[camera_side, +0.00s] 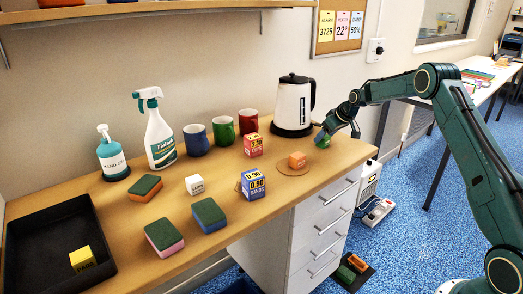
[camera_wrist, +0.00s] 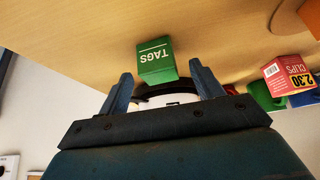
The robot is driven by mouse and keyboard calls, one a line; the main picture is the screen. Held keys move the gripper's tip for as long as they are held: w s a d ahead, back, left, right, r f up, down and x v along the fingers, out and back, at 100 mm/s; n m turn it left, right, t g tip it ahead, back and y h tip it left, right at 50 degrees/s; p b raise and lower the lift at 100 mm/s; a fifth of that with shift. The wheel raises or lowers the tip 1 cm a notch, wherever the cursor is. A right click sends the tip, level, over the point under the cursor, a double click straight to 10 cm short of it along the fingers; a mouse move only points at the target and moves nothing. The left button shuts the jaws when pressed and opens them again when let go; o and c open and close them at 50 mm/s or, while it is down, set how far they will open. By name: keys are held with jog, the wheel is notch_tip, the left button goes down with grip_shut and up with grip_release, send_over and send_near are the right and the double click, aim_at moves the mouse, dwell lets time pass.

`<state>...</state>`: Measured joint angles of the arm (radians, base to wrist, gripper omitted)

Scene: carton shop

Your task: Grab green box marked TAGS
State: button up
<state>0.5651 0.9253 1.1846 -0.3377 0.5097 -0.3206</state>
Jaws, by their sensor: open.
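The green box marked TAGS (camera_wrist: 156,60) stands on the wooden bench, its lettering upside down in the wrist view. In the side view the green box (camera_side: 322,141) is at the right end of the bench, partly hidden by my gripper (camera_side: 327,131). In the wrist view my gripper (camera_wrist: 160,72) is open. One fingertip shows on each side of the box's lower part, with gaps between fingers and box. I cannot tell whether the fingertips are level with the box.
A kettle (camera_side: 293,106) stands close behind the green box. An orange box (camera_side: 296,160) sits on a round mat nearby. A red CLIPS box (camera_side: 253,145) and blue BANDS box (camera_side: 252,184) are farther left. A black tray (camera_side: 40,235) holds a yellow box (camera_side: 82,258).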

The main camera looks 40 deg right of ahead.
jog(key=shift+x, duration=1.05)
jog(key=c, duration=1.1)
jog(key=shift+r, duration=0.1)
jog(key=shift+c, duration=0.2)
notch_tip(320, 180, up, 20)
